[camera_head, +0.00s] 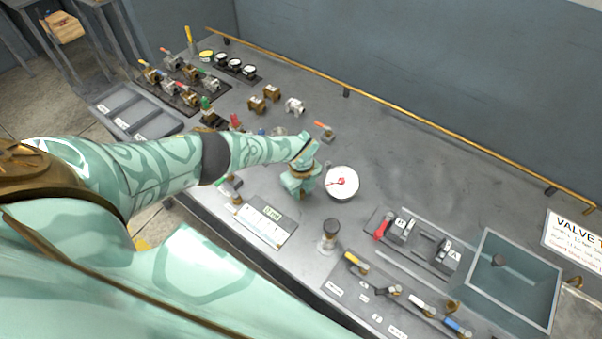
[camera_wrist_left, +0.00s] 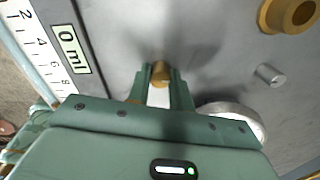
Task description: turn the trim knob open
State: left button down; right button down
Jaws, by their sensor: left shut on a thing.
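My left gripper (camera_head: 302,190) points down at the bench, just left of a round white dial with a red mark (camera_head: 342,182). In the left wrist view my left gripper (camera_wrist_left: 160,82) is shut on a small brass knob (camera_wrist_left: 160,70), probably the trim knob. The fingers cover its sides, and how far it is turned cannot be told. In the head view the gripper hides the knob. My right gripper is not in view.
A clear-topped cylinder (camera_head: 329,235) stands in front of the gripper. Coloured lever valves (camera_head: 185,80) fill the back left, with grey trays (camera_head: 130,110) beside them. The back right bench is clear.

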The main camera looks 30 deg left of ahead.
pick_arm(q)
jog(key=shift+w+r+n, duration=0.1)
jog(key=shift+n, duration=0.3)
jog(key=c, duration=1.3)
grip_release()
jog(key=shift+o, duration=0.2)
notch_tip(320, 180, up, 8)
jog(key=p, duration=0.4)
jog(key=shift+f+p, duration=0.25)
jog(key=shift+p, duration=0.1)
notch_tip(320, 180, up, 9)
jog(key=p, duration=0.1)
jog(key=shift+f+p, duration=0.15)
jog(key=shift+p, duration=0.15)
jog(key=shift+f, duration=0.1)
